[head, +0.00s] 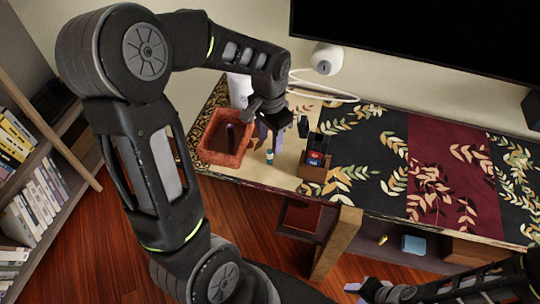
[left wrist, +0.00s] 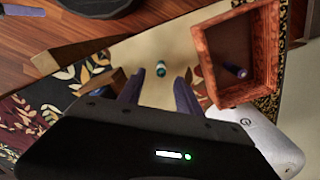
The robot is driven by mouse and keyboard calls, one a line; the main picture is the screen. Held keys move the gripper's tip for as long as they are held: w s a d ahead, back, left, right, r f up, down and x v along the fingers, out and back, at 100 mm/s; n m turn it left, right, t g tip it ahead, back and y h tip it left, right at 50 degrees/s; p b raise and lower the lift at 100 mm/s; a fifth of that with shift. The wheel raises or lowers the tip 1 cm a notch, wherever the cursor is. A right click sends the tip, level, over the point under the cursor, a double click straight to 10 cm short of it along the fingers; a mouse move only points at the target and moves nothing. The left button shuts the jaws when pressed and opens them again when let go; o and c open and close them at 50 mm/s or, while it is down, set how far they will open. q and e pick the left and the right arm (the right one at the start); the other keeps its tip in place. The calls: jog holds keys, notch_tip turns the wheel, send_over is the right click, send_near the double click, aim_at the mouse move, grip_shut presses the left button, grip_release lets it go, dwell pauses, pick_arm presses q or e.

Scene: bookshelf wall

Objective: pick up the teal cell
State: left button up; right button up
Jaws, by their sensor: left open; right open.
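The teal cell (head: 269,156) is a small upright cylinder with a light band, standing on the beige part of the table runner. It also shows in the left wrist view (left wrist: 161,69), apart from the fingers. My left gripper (head: 270,143) is open and points down over the cell. In the left wrist view its two purple-grey fingers (left wrist: 158,90) lie either side of the cell's line, with nothing between them. My right gripper (head: 362,290) is open and low at the bottom edge, far from the cell.
A reddish-orange box (head: 222,158) stands left of the cell, with a dark cell (left wrist: 235,70) inside it. A wooden holder with dark and red items (head: 314,170) stands close on the right. A white cylinder (head: 240,88) is behind. The patterned runner (head: 400,170) further right is clear.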

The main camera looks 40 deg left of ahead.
aim_at(270, 150)
pick_arm(q)
jog(key=shift+f, duration=0.9)
notch_tip(270, 150, down, 5)
jog(key=shift+w+f, duration=0.1)
jog(key=shift+w, duration=0.05)
jog(key=shift+c, duration=0.2)
jog(key=shift+a, duration=0.1)
grip_shut()
dwell(0.4)
